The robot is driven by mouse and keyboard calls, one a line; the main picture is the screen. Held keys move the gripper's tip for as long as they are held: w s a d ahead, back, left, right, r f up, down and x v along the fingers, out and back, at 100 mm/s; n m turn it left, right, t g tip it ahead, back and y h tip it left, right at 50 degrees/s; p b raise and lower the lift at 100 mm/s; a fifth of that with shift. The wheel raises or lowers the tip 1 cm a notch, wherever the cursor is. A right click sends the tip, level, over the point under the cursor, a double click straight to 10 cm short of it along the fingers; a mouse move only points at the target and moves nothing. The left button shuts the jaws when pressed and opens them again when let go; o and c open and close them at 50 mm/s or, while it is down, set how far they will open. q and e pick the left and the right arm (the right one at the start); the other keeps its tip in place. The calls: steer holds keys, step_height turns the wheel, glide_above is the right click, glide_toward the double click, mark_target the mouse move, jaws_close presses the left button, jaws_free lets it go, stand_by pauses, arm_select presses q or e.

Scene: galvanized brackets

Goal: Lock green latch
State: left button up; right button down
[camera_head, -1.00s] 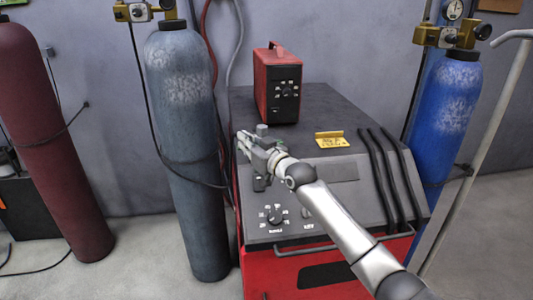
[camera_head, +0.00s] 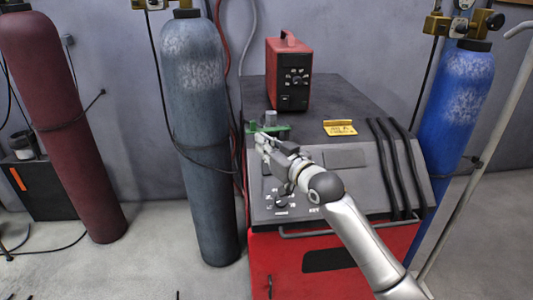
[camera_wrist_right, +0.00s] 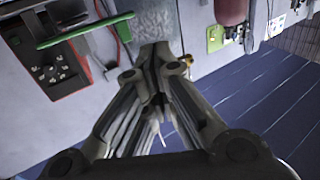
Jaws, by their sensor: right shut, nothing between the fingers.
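In the right wrist view a long green bar (camera_wrist_right: 85,30) slants across the upper left. My right gripper (camera_head: 260,141) is just in front of the latch, shut and empty. In the wrist view its closed fingertips (camera_wrist_right: 155,48) lie right of and below the green bar, apart from it in the picture. The arm hides part of the sloping panel. My left gripper is not in view.
A red unit with a black face (camera_head: 287,75) stands on the machine top (camera_head: 330,105), near a yellow tag (camera_head: 340,128). Black cables (camera_head: 393,165) run down the right side. A grey cylinder (camera_head: 197,130) stands close on the left, a blue one (camera_head: 457,110) on the right.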

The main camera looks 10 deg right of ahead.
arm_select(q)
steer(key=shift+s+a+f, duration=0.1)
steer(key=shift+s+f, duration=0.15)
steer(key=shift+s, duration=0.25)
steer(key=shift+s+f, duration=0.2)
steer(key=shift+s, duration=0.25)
arm_select(e)
steer(key=s, duration=0.3)
steer(key=shift+f, duration=0.1)
